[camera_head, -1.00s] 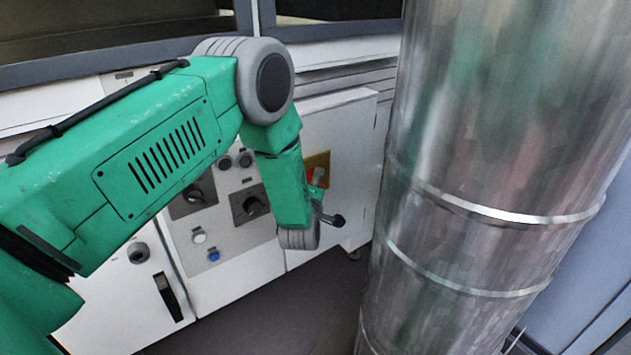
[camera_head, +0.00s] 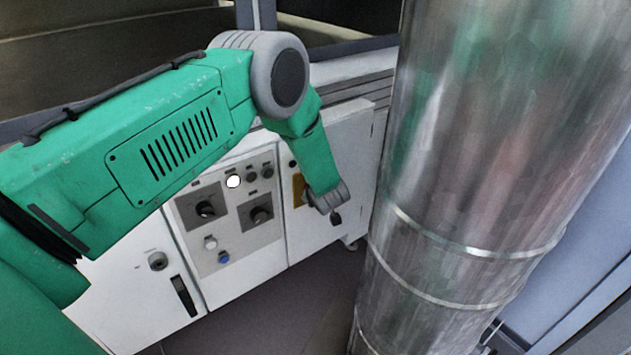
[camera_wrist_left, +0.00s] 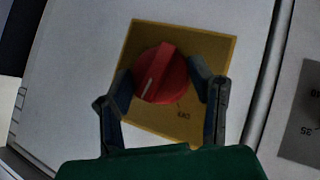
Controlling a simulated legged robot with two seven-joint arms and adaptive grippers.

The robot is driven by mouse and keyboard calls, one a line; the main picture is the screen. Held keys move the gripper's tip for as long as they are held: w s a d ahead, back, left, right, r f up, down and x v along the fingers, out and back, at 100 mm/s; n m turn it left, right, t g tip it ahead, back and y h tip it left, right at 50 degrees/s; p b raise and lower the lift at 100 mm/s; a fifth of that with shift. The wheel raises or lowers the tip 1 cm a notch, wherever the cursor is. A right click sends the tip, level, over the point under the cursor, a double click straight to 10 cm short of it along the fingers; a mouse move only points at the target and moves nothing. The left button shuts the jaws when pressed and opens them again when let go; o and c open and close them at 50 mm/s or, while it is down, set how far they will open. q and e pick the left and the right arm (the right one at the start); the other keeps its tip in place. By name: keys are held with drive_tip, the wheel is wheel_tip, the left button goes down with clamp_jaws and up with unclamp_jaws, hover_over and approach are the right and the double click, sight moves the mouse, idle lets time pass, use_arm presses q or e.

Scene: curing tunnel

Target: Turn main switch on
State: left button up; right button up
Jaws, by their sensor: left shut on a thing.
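The main switch is a red round knob (camera_wrist_left: 160,75) with a raised grip bar and a white mark, set on a yellow plate (camera_wrist_left: 220,50). In the wrist view the mark points to the lower left; small dark lettering on the plate is hard to read. My left gripper (camera_wrist_left: 163,82) is shut on the knob, a finger on either side. In the head view only an edge of the yellow plate (camera_head: 298,190) shows beside my wrist, and the knob is hidden. My right gripper is not in view.
The white cabinet has a grey panel with two black dials (camera_head: 205,208), a blue button (camera_head: 223,257) and a white button (camera_head: 210,242). A lamp (camera_head: 233,181) above them glows white. A large metal duct (camera_head: 490,150) stands close on the right of my arm.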

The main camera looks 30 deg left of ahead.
use_arm(q)
drive_tip(key=shift+w+a+r+m+g+y+p, duration=0.25)
drive_tip(key=shift+r+m+g+y+p, duration=0.15)
drive_tip(key=shift+g, duration=0.2)
drive_tip(key=shift+f+m+g, duration=0.1)
drive_tip(key=shift+m+g, duration=0.2)
drive_tip(key=shift+g, duration=0.4)
drive_tip(key=shift+f+m+g+y+b, duration=0.15)
drive_tip(key=shift+m+g+y+b, duration=0.3)
drive_tip(key=shift+g+b, duration=0.35)
drive_tip(key=shift+d+m+g+y+b, duration=0.1)
drive_tip(key=shift+m+g+y+b, duration=0.15)
drive_tip(key=shift+m+g+b, duration=0.35)
drive_tip(key=o, duration=1.2)
drive_tip(key=shift+c, duration=0.2)
drive_tip(key=shift+s, duration=0.1)
